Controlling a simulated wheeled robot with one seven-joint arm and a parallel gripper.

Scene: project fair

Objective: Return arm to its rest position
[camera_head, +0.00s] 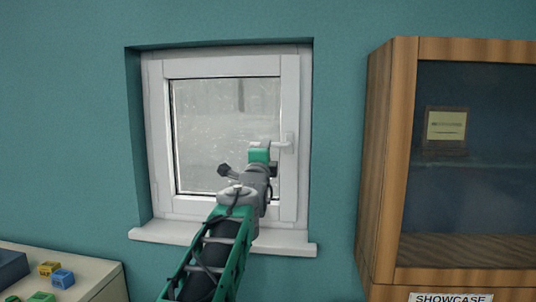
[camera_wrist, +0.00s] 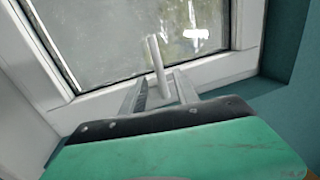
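My gripper (camera_wrist: 160,88) is in front of the window (camera_head: 225,135), near its right side. In the wrist view its two fingers stand apart, with room on both sides of the white window handle (camera_wrist: 156,62), which shows between them. I cannot tell whether a finger touches the handle. In the head view the handle (camera_head: 287,142) sits on the right side of the sash, its lever pointing left. The green end of my arm hides part of the lever and the lower right of the pane. The sash appears to sit in its frame.
A white sill (camera_head: 160,233) juts out below the window. A wooden glass-front showcase (camera_head: 391,150) stands at right. At lower left a pale table (camera_head: 98,275) holds yellow, blue and green blocks and a dark box (camera_head: 12,267). The wall between window and showcase is bare.

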